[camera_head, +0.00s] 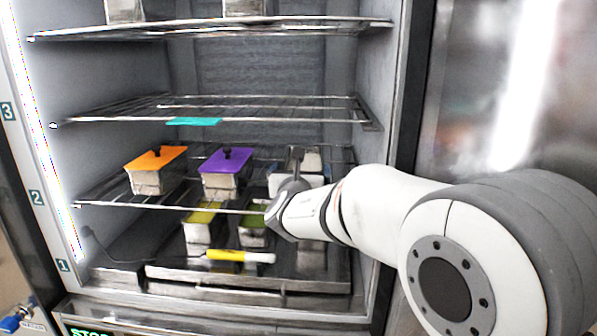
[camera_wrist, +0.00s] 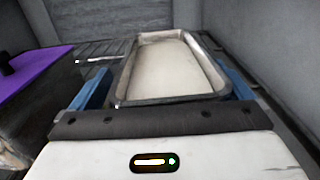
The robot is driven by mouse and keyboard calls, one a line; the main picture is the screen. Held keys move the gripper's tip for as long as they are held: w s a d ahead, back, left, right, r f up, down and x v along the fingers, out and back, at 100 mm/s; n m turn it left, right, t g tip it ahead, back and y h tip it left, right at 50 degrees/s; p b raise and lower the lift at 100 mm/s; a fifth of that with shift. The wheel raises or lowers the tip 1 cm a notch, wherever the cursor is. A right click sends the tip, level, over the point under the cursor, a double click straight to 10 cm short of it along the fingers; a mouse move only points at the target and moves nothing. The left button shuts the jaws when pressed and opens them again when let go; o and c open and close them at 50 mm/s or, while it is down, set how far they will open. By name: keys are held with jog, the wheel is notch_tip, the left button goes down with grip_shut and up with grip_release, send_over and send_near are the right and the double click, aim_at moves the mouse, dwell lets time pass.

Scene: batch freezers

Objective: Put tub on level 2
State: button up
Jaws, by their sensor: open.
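An open metal tub (camera_wrist: 125,82) with pale, smooth contents is in the middle of the wrist view. In the head view the tub (camera_head: 309,159) shows in part behind my gripper, at the right of the level 2 wire shelf (camera_head: 140,204). It appears to rest on that shelf. My gripper (camera_wrist: 168,82) is open, with one blue finger on each side of the tub. I cannot tell whether the fingers touch it. In the head view my gripper (camera_head: 292,178) reaches in from the right, and my wrist hides the tub's lower part.
A purple-lidded tub (camera_head: 224,183) stands left of the open tub, and an orange-lidded tub (camera_head: 146,182) farther left. Tubs with yellow (camera_head: 199,233) and green (camera_head: 252,236) stand on level 1. A yellow-and-white marker (camera_head: 240,256) lies there. The level 3 shelf (camera_head: 260,110) carries a teal piece (camera_head: 194,121).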

jog(key=shift+r, duration=0.25)
jog(key=s+b, duration=0.1)
jog(key=s, duration=1.1)
jog(key=shift+a, duration=0.2)
jog(key=shift+s+f, duration=0.1)
jog(key=s+b, duration=0.1)
jog(key=s, duration=0.6)
jog(key=shift+s+a, duration=0.15)
jog(key=shift+s, duration=0.2)
jog(key=shift+c, duration=0.3)
